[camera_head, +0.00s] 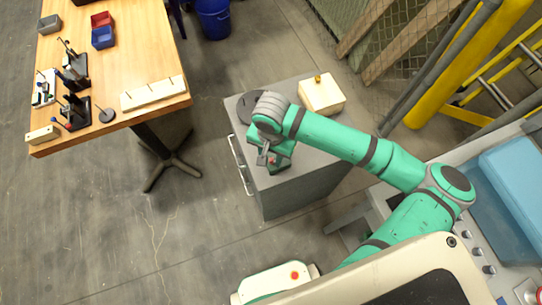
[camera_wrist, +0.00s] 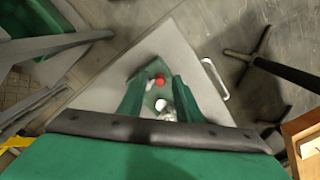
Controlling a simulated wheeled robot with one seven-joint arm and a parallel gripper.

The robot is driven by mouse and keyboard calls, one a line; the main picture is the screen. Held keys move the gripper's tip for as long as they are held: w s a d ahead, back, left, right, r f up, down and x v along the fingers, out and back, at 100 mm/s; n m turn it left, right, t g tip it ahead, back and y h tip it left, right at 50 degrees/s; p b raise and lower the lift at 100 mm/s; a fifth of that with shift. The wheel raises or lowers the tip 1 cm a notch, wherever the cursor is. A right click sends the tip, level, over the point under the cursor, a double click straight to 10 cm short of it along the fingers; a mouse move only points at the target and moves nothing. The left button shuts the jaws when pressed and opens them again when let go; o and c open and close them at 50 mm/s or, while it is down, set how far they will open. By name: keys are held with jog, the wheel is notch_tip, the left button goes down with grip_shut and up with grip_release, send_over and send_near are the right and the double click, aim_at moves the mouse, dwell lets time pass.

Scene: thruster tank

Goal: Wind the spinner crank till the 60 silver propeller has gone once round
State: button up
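A small green device (camera_wrist: 150,90) with a red knob (camera_wrist: 160,79) and silver-white parts (camera_wrist: 163,105) sits on the grey cabinet top in the wrist view. The red knob looks like the crank's handle, but I cannot clearly make out the crank arm or a propeller. My gripper (camera_wrist: 157,88) is above the device, with its two green fingers apart on either side of it in this view. Nothing is visibly pinched between them. In the head view my gripper (camera_head: 272,160) hangs over the cabinet's front part and hides most of the device. No "60" marking is readable.
The grey cabinet (camera_head: 310,165) also holds a dark round disc (camera_head: 246,106) and a pale block (camera_head: 321,95) with a yellow knob. A wooden table (camera_head: 130,65) with trays, a pale rack and small stands is at left. A yellow post (camera_head: 440,80) stands behind right.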

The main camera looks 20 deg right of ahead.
grip_shut()
